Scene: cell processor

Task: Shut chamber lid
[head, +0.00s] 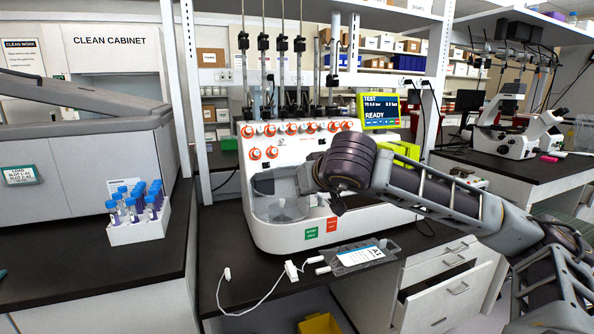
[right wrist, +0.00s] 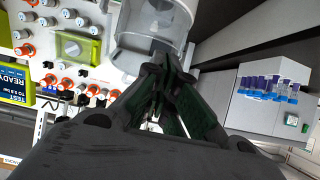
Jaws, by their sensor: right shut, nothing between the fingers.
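The cell processor (head: 350,215) is a white machine with orange knobs on its front panel. I cannot tell how far the lid stands open. In the right wrist view the clear chamber (right wrist: 130,57) is just past the fingertips. My right gripper (right wrist: 168,65) is shut and empty, close to the chamber; I cannot tell whether it touches. In the head view my right wrist hides most of it and part of the chamber's right side. My left gripper is not in view.
A white rack of blue-capped tubes (head: 138,228) stands on the left bench. A labelled bag (head: 362,254) with white tubing lies on the bench before the machine. A green-framed screen (head: 381,110) reads READY. Drawers (head: 440,291) on the right stand partly open.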

